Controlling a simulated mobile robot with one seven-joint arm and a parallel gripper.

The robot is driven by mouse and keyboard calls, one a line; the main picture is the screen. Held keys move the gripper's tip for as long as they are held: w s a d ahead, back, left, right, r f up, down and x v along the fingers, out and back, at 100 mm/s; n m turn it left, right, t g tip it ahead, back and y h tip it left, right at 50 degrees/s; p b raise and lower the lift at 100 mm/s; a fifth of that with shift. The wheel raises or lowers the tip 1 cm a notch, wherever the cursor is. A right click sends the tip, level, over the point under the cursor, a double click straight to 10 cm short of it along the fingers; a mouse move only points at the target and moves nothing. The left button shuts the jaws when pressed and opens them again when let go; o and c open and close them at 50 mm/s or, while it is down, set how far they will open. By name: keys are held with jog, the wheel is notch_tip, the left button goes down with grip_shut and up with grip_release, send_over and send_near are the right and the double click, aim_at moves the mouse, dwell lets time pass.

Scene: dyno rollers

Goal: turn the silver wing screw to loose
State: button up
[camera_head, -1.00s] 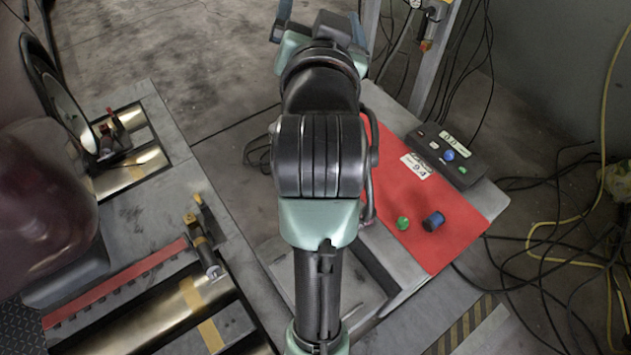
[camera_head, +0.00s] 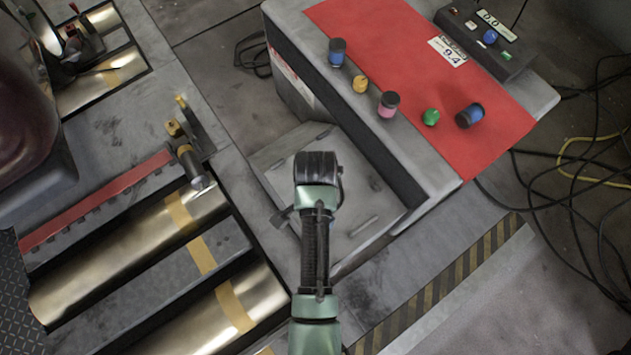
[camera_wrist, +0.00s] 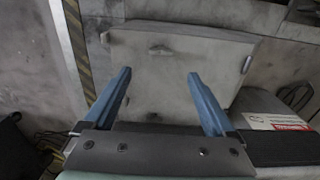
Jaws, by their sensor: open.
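In the wrist view my gripper (camera_wrist: 160,73) is open and empty, its two blue fingers spread apart. Beyond them is a grey metal panel (camera_wrist: 205,55), which in the head view (camera_head: 385,205) lies low beside the red-topped bench. A small dark fitting (camera_wrist: 160,50) sits on the panel between and beyond the fingertips, and a small pale fitting (camera_wrist: 246,64) is at its right edge. I cannot tell whether either is the silver wing screw; no wing shape is clear. In the head view my arm hides part of the panel, and my gripper is not visible.
The bench (camera_head: 445,178) has a red mat (camera_head: 390,35) with several coloured knobs and a control box (camera_head: 485,40). Metal rollers (camera_head: 130,255) lie left. Black cables (camera_head: 560,200) run right. A striped floor edge (camera_head: 440,280) is at lower right.

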notch_tip(320, 180, down, 11)
jog(key=b, duration=0.5)
jog(key=shift+r, duration=0.1)
jog(key=c, duration=1.4)
